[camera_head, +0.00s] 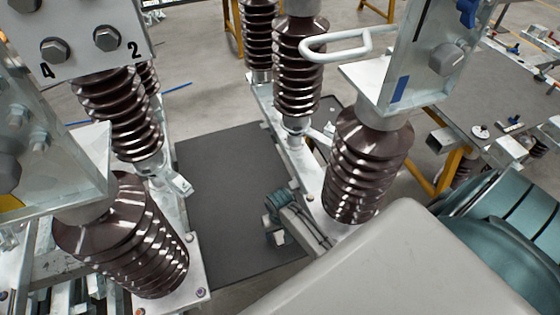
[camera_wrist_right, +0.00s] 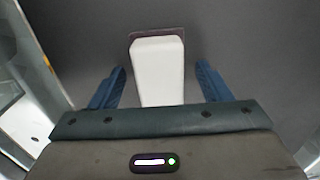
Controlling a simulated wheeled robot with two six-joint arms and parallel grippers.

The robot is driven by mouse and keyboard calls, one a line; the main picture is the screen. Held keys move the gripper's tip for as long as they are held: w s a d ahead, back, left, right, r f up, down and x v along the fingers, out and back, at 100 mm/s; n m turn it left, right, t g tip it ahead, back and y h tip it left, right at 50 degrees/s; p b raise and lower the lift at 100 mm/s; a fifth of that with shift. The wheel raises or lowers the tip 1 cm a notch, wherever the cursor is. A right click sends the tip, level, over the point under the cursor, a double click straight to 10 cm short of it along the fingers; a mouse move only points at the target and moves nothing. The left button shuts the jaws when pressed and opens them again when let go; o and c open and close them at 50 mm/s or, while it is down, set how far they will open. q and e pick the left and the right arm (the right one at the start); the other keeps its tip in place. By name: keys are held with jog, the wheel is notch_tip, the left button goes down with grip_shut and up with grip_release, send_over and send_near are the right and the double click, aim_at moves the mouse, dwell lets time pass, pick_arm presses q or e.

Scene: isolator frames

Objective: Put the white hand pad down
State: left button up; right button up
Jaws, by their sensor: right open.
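The white hand pad (camera_wrist_right: 157,72) shows in the right wrist view as a pale block between the two blue fingers of my right gripper (camera_wrist_right: 160,78). The fingers are open, with a gap on each side of the pad. A thin dark edge shows at the pad's far end, over a dark grey surface. Whether the pad touches that surface is hard to tell. In the head view my right gripper (camera_head: 276,214) is small and low, over the dark grey mat (camera_head: 225,165) between the insulator columns. My left gripper is not in view.
Brown ribbed insulators (camera_head: 118,115) stand left of the mat, and another ribbed insulator (camera_head: 366,165) stands close to the right of my right gripper. A metal handle (camera_head: 335,46) juts out above. A grey worktable (camera_head: 480,90) with small parts stands at the right.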

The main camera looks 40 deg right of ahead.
notch_tip(320, 180, up, 12)
jog(key=b, duration=0.3)
jog(key=shift+f, duration=0.1)
dwell(0.5)
